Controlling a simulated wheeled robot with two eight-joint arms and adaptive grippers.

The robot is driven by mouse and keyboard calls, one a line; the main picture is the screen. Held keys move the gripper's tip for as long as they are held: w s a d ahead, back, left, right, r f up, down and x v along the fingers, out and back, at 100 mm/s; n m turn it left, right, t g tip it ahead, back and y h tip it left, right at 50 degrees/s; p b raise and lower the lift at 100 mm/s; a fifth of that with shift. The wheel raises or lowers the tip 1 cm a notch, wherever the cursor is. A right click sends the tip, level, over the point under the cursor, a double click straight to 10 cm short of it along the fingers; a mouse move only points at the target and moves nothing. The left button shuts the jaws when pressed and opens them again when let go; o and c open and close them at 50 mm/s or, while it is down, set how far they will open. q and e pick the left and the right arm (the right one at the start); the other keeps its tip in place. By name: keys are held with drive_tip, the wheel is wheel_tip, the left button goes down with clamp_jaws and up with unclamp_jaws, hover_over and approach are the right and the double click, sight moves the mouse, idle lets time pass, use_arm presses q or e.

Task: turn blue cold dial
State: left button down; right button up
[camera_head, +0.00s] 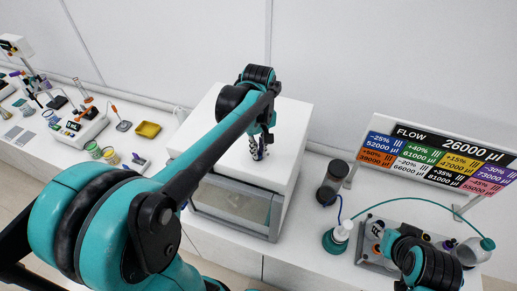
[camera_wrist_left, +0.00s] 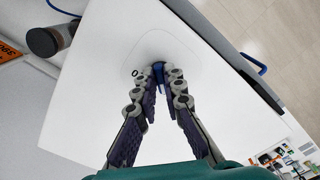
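A white box-like unit (camera_head: 275,190) stands on the bench with a glazed front, and its white top fills much of the left wrist view. A small blue dial (camera_wrist_left: 158,73) sits on that top, beside a small dark ring mark. My left gripper (camera_head: 258,152) reaches down onto the top. In the left wrist view its fingertips (camera_wrist_left: 159,82) lean inward on both sides of the blue dial and appear closed on it. The dial is hidden by the gripper in the head view. Part of my right arm (camera_head: 430,265) shows at the lower right; its fingers cannot be made out.
A dark cylinder (camera_head: 331,182) stands right of the unit. A flow display (camera_head: 440,157) stands behind. Glassware and a yellow tray (camera_head: 148,130) occupy the left bench.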

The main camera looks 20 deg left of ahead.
use_arm(q)
drive_tip(key=shift+m, duration=0.4)
drive_tip(key=m+b, duration=0.1)
drive_tip(key=m, duration=0.3)
drive_tip(key=shift+a+m+b, duration=0.1)
drive_tip(key=shift+m+b, duration=0.2)
drive_tip(key=shift+b, duration=0.05)
drive_tip(key=m+b, duration=0.1)
drive_tip(key=m, duration=0.4)
drive_tip(key=shift+s+a, duration=0.1)
drive_tip(key=shift+a, duration=0.05)
drive_tip(key=m+b, duration=0.1)
drive_tip(key=m, duration=0.4)
drive_tip(key=shift+a, duration=0.1)
drive_tip(key=shift+m, duration=2.2)
drive_tip(key=c, duration=1.6)
unclamp_jaws()
